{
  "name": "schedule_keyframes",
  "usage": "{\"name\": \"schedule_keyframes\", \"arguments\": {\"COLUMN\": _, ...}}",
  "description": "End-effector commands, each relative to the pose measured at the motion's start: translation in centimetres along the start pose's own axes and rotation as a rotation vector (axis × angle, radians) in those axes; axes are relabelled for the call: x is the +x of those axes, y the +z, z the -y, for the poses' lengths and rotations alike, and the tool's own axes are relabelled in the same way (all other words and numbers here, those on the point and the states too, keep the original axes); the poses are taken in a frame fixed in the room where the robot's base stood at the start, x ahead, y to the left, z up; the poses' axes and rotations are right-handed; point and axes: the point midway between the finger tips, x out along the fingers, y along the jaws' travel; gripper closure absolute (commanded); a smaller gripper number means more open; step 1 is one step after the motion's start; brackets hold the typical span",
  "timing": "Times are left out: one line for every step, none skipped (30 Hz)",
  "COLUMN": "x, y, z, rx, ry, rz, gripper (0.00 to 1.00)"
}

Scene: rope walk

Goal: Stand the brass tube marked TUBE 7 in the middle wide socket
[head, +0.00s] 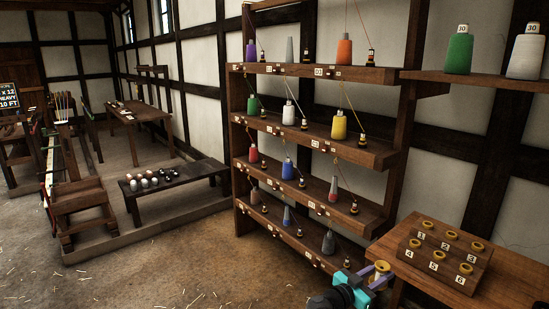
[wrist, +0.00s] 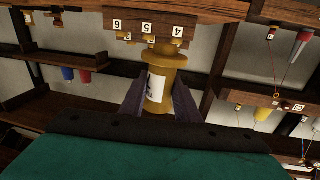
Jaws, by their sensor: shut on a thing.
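My gripper (head: 377,275) is at the bottom right of the head view, with teal body and purple fingers. It is shut on a brass tube (head: 382,266) with a flanged top. In the wrist view my gripper (wrist: 157,100) has one finger on each side of the brass tube (wrist: 165,65). A white label on the tube faces the camera; its lettering is mostly unreadable. The stepped wooden socket block (head: 432,279) has brass-rimmed sockets in two rows, numbered 1 to 6. The tube is held left of the block in the head view, apart from it.
The block stands on a wooden bench (head: 500,290). A shelf rack (head: 310,130) with coloured thread cones stands behind and left of my gripper. A wall shelf (head: 480,82) holds a green and a white cone. Open floor (head: 200,260) lies to the left.

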Motion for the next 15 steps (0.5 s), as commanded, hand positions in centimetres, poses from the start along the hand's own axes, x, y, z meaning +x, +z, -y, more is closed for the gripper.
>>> {"name": "schedule_keyframes", "arguments": {"x": -1.1, "y": -0.1, "z": 1.0, "rx": 0.0, "ry": -0.021, "rz": 0.0, "gripper": 1.0}}
{"name": "schedule_keyframes", "arguments": {"x": -1.7, "y": -0.1, "z": 1.5, "rx": 0.001, "ry": -0.03, "rz": 0.0, "gripper": 1.0}}
{"name": "schedule_keyframes", "arguments": {"x": -2.5, "y": -0.1, "z": 2.2, "rx": 0.001, "ry": -0.044, "rz": 0.001, "gripper": 1.0}}
{"name": "schedule_keyframes", "arguments": {"x": -3.1, "y": -0.1, "z": 2.6, "rx": 0.001, "ry": -0.053, "rz": 0.001, "gripper": 1.0}}
{"name": "schedule_keyframes", "arguments": {"x": -3.7, "y": -0.1, "z": 3.1, "rx": 0.001, "ry": -0.062, "rz": 0.001, "gripper": 1.0}}
{"name": "schedule_keyframes", "arguments": {"x": -4.5, "y": -0.1, "z": 3.7, "rx": 0.001, "ry": -0.075, "rz": 0.002, "gripper": 1.0}}
{"name": "schedule_keyframes", "arguments": {"x": -5.1, "y": -0.1, "z": 4.2, "rx": 0.001, "ry": -0.084, "rz": 0.002, "gripper": 1.0}}
{"name": "schedule_keyframes", "arguments": {"x": -5.7, "y": -0.1, "z": 4.6, "rx": 0.001, "ry": -0.093, "rz": 0.003, "gripper": 1.0}}
{"name": "schedule_keyframes", "arguments": {"x": -6.5, "y": -0.1, "z": 5.2, "rx": 0.001, "ry": -0.105, "rz": 0.003, "gripper": 1.0}}
{"name": "schedule_keyframes", "arguments": {"x": -7.2, "y": -0.1, "z": 5.6, "rx": 0.001, "ry": -0.115, "rz": 0.004, "gripper": 1.0}}
{"name": "schedule_keyframes", "arguments": {"x": -7.8, "y": -0.1, "z": 6.0, "rx": 0.001, "ry": -0.124, "rz": 0.004, "gripper": 1.0}}
{"name": "schedule_keyframes", "arguments": {"x": -8.6, "y": -0.1, "z": 6.5, "rx": 0.001, "ry": -0.137, "rz": 0.005, "gripper": 1.0}}
{"name": "schedule_keyframes", "arguments": {"x": -9.2, "y": -0.1, "z": 6.9, "rx": 0.001, "ry": -0.145, "rz": 0.005, "gripper": 1.0}}
{"name": "schedule_keyframes", "arguments": {"x": -9.9, "y": -0.1, "z": 7.3, "rx": 0.001, "ry": -0.153, "rz": 0.005, "gripper": 1.0}}
{"name": "schedule_keyframes", "arguments": {"x": -10.7, "y": -0.1, "z": 7.7, "rx": 0.001, "ry": -0.164, "rz": 0.006, "gripper": 1.0}}
